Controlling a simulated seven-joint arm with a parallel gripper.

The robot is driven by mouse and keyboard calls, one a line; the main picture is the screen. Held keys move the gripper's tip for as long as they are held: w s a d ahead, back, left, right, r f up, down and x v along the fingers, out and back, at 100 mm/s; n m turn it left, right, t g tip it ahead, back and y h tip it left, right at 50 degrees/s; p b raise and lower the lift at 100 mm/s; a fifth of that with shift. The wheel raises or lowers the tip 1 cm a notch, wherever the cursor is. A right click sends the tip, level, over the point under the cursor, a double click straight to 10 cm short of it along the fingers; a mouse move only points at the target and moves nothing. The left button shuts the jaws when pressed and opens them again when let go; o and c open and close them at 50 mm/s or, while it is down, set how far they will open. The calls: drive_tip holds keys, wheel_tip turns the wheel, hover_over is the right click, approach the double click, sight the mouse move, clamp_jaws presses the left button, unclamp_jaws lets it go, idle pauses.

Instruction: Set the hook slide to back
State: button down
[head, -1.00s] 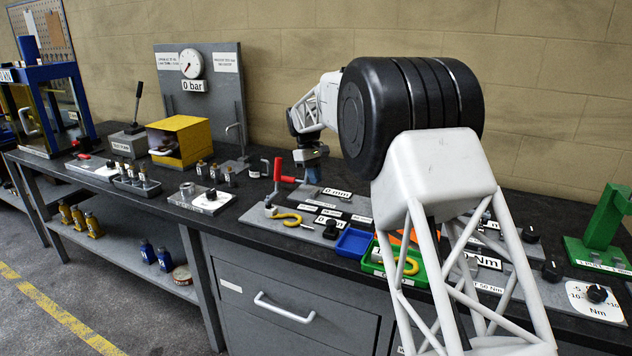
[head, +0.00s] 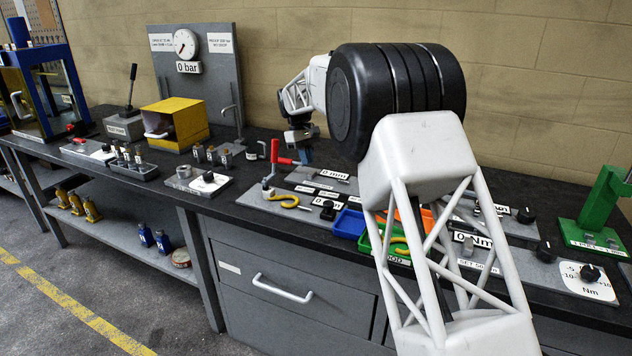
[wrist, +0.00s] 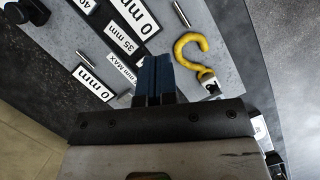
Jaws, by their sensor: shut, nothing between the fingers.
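The yellow hook (head: 286,200) lies on the grey plate (head: 264,205) on the bench, near the plate's front left. In the wrist view the hook (wrist: 190,50) is open-curved, with a small metal block (wrist: 210,86) at its end. My gripper (head: 304,157) is above the plate, just behind and right of the red crank handle (head: 282,158). In the wrist view its blue fingers (wrist: 153,66) are together, with nothing between them, beside the hook and apart from it. I cannot tell which part is the slide; the fingers cover some of the plate.
Labels reading "0 mm" (wrist: 95,83) and "35 mm" (wrist: 122,38) mark the plate. A black knob (head: 328,210) stands near the plate's front edge. Blue (head: 349,224) and green (head: 366,245) trays sit to the right. My forearm hides part of the bench there.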

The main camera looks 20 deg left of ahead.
sight(328, 201)
drive_tip(key=x, duration=1)
drive_tip(key=shift+s+d+f, duration=0.1)
drive_tip(key=shift+s+d, duration=0.1)
drive_tip(key=shift+d, duration=0.25)
drive_tip(key=shift+s+d, duration=0.2)
drive_tip(key=shift+d, duration=0.25)
drive_tip(key=shift+s+d+f, duration=0.1)
drive_tip(key=shift+s+d, duration=0.1)
drive_tip(key=shift+d, duration=0.2)
drive_tip(key=shift+s+d+f, duration=0.1)
drive_tip(key=shift+s+d, duration=0.15)
drive_tip(key=shift+d, duration=0.2)
drive_tip(key=shift+s+d, duration=0.1)
drive_tip(key=shift+d, duration=0.75)
drive_tip(key=shift+d+f, duration=0.1)
drive_tip(key=shift+d, duration=0.15)
drive_tip(key=shift+s, duration=0.1)
